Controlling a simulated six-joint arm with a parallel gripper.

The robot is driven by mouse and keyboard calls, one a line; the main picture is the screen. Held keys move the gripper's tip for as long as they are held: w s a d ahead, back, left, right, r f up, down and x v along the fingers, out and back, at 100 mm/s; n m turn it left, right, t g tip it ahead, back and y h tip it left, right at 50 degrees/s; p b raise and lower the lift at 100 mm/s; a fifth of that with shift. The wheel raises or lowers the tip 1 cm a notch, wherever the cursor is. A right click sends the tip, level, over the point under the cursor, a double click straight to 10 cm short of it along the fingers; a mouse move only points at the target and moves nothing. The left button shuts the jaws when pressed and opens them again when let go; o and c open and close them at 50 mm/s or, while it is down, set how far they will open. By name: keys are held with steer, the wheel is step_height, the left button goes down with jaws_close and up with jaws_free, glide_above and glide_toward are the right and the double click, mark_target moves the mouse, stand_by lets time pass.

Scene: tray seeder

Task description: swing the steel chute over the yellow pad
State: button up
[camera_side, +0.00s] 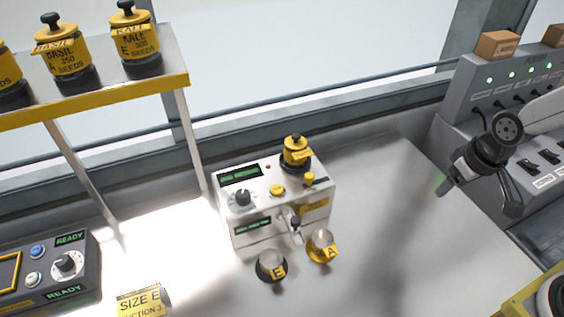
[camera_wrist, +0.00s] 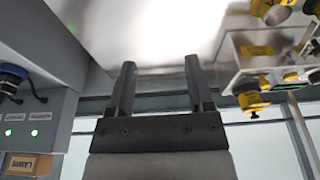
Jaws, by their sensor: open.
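The steel chute (camera_side: 293,225) is a small metal piece with a dark knob on the front of the white seeder machine (camera_side: 245,210). A round yellow pad marked A (camera_side: 325,252) is on the bench at its lower right. A round black pad marked E (camera_side: 272,268) is at its lower left. The chute's mouth points down near the gap between the pads; I cannot tell exactly which it is over. My gripper (camera_side: 478,190) is open and empty, well to the right of the chute. Its two apart fingers (camera_wrist: 160,62) show in the wrist view.
A yellow-capped seed jar (camera_side: 296,152) stands on the machine. More jars stand on the shelf (camera_side: 100,95) at upper left. A dark control box (camera_side: 65,262) is at lower left. A grey switch panel (camera_side: 478,105) is close by my gripper. The bench between gripper and machine is clear.

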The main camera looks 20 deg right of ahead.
steer(key=w+a+r+n+g, duration=0.1)
steer(key=w+a+n, duration=0.7)
steer(key=a, duration=0.4)
steer(key=n+g, duration=0.2)
steer(key=n, duration=0.5)
glide_above(296, 220)
steer(key=shift+f, duration=0.2)
steer(key=shift+f, duration=0.15)
steer(key=shift+f, duration=3.75)
jaws_close()
